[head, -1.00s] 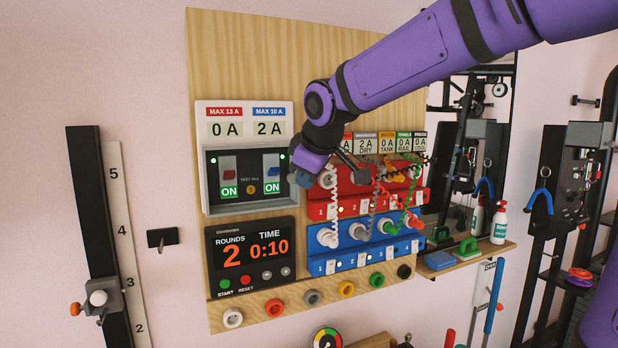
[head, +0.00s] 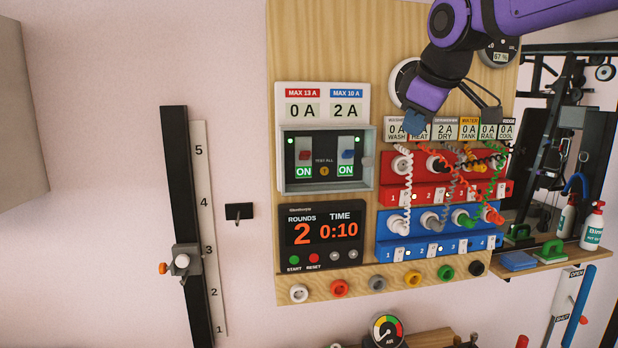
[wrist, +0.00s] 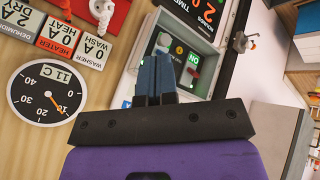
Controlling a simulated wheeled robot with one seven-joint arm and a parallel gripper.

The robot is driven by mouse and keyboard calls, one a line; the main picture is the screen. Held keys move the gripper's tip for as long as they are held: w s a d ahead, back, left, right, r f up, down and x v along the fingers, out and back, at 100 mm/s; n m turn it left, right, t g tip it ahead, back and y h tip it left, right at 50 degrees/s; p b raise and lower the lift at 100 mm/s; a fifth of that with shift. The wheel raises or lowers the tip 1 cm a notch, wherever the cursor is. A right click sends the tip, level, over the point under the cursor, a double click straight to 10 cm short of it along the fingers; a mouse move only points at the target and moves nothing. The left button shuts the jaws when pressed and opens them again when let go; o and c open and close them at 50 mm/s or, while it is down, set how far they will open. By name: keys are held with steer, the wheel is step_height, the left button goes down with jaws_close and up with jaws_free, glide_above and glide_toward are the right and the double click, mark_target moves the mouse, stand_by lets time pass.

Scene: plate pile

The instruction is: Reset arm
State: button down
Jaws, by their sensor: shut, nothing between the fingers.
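My purple arm comes in from the top right in the head view. My gripper (head: 416,122) is in front of the wooden panel (head: 330,40), by the row of WASH and HEAT labels (head: 445,134). In the wrist view my gripper (wrist: 155,60) shows two dark blue fingers close together, shut and empty. Beyond them is the grey-framed breaker box (head: 285,165), with both switches reading ON; its frame also shows in the wrist view (wrist: 208,60). I cannot tell how near the fingertips are to the panel.
Red (head: 507,186) and blue (head: 380,250) socket strips with coiled cords are below my gripper. A timer (head: 345,255) reads 2 and 0:10. A round dial (wrist: 45,97) lies beside my gripper in the wrist view. A shelf (head: 560,262) with bottles is at the right.

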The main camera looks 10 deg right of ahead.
steer(key=s+f+m+g, duration=0.1)
steer(key=s+f+m, duration=0.3)
steer(key=s+f, duration=0.3)
steer(key=s+f+m+g, duration=0.1)
steer(key=s+f+m, duration=0.3)
steer(key=s+f, duration=0.4)
steer(key=s, duration=0.6)
steer(key=shift+a+f+m, duration=0.2)
steer(key=shift+a+m, duration=0.1)
steer(key=shift+m, duration=0.1)
steer(key=shift+s, duration=0.1)
